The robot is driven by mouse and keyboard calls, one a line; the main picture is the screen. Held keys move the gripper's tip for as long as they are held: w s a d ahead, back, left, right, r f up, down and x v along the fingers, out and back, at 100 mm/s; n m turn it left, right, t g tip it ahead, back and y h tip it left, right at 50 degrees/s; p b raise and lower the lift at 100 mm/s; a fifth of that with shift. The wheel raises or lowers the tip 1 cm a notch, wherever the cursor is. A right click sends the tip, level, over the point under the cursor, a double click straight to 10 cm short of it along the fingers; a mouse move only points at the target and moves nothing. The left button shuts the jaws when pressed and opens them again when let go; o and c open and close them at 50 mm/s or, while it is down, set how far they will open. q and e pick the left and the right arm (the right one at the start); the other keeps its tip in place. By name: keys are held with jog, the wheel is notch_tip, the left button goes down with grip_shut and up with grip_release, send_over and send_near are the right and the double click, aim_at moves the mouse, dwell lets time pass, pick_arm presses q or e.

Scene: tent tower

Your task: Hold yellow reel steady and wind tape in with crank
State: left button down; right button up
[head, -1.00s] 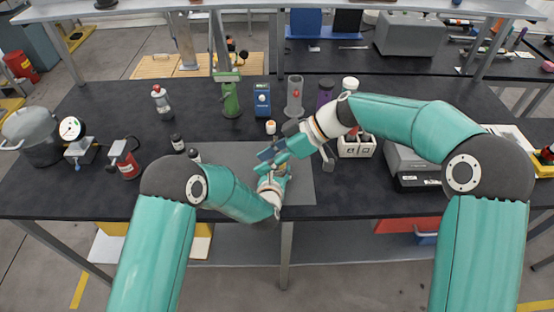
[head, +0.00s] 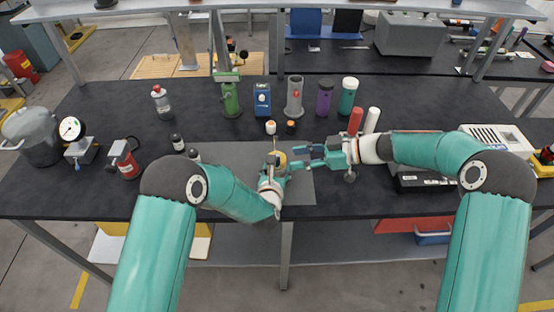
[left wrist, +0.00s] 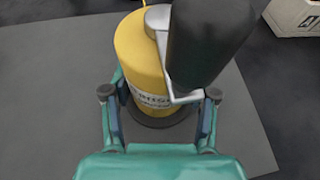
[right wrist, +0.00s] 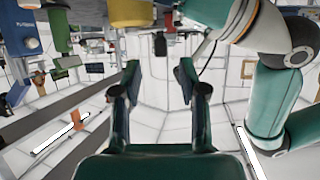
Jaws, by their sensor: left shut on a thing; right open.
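The yellow reel (head: 281,158) stands on the grey mat, partly hidden by my left gripper in the head view. In the left wrist view the reel (left wrist: 138,50) is upright, with printed lettering on its side. A metal crank arm (left wrist: 162,40) with a thick black handle (left wrist: 208,40) sits on the reel. My left gripper (left wrist: 160,98) is shut on the reel, with a finger on each side. My right gripper (head: 300,156) is open and empty, just right of the reel and apart from it. The right wrist view also shows the reel (right wrist: 130,12) beyond the fingers.
A red cylinder (head: 355,121) and a white one (head: 372,120) stand behind my right wrist. A green bottle (head: 231,100), a blue device (head: 262,100) and a purple bottle (head: 325,97) line the back.

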jog(key=x, duration=0.7)
grip_shut()
